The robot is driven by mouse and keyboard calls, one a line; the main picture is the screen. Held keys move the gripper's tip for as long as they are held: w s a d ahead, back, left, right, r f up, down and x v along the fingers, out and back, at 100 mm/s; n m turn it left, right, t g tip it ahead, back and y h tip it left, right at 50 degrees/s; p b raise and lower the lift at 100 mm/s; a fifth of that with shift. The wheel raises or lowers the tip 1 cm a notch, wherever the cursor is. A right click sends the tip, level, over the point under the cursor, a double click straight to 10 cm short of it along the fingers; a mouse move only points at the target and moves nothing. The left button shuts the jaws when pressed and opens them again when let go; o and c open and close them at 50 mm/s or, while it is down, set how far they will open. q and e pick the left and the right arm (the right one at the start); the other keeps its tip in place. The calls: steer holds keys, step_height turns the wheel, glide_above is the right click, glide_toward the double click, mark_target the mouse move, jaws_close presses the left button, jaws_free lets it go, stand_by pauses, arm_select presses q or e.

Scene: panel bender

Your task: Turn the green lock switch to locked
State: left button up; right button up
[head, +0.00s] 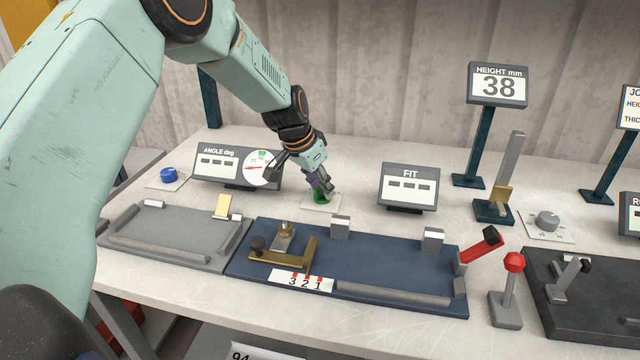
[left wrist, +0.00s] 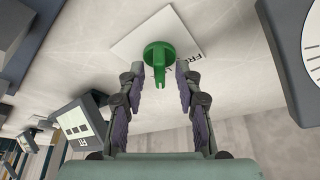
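The green lock switch (head: 321,196) sits on a small white plate (head: 331,206) on the bench, behind the blue fixture. In the left wrist view the green switch (left wrist: 160,58) shows a round base with a handle pointing toward my gripper. Part of a printed word shows on the white plate (left wrist: 135,42) beside it. My left gripper (head: 319,186) is at the switch, reaching down from above. In the left wrist view my left gripper (left wrist: 155,82) has its fingers apart, one on each side of the handle, with gaps showing. My right gripper is not in view.
The blue fixture (head: 385,245) stands in front, with a grey fixture (head: 165,222) to its left. The angle display (head: 222,165) and the FIT display (head: 408,186) flank the switch. A blue knob (head: 168,175) and a red-topped lever (head: 512,263) stand farther out.

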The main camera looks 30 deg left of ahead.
arm_select(q)
steer(key=v, duration=1.2)
stand_by(0.4)
